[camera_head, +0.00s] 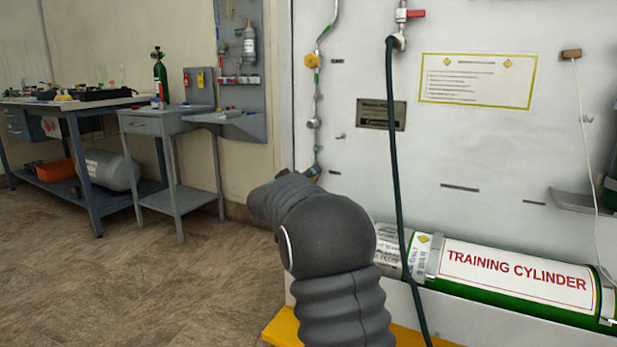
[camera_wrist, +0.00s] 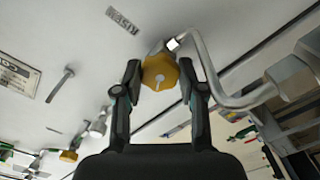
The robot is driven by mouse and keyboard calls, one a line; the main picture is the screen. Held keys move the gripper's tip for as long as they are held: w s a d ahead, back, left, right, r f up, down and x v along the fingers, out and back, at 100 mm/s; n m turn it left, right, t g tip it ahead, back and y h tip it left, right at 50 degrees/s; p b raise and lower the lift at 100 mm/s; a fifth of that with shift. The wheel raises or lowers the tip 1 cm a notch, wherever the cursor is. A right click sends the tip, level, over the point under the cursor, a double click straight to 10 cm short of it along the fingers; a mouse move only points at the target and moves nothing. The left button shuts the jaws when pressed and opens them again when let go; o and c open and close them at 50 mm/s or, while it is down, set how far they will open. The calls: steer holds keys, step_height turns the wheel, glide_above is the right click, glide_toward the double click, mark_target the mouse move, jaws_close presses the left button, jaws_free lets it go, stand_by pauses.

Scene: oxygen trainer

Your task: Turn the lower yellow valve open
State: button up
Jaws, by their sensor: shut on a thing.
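In the wrist view, my gripper (camera_wrist: 163,80) has its two dark fingers on either side of a yellow valve knob (camera_wrist: 157,68) and is shut on it. The knob sits at a bent metal pipe (camera_wrist: 212,75) in front of the pale panel. A second yellow knob (camera_wrist: 68,156) shows at the lower left of that view, apart from the fingers. In the head view, the upper yellow valve (camera_head: 312,60) is on the pipe at the panel's left edge, with nothing touching it. My dark arm hides the gripped knob there.
A dark hose (camera_head: 392,150) hangs down the white panel (camera_head: 480,140) from a fitting with a red handle (camera_head: 410,14). A green training cylinder (camera_head: 510,272) lies at the panel's foot. A small grey table (camera_head: 170,125) and a workbench stand at left, with open floor in front.

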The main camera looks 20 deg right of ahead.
steer(key=shift+n, duration=0.9)
steer(key=shift+r, duration=0.1)
steer(key=o, duration=1.1)
steer(key=shift+o, duration=0.2)
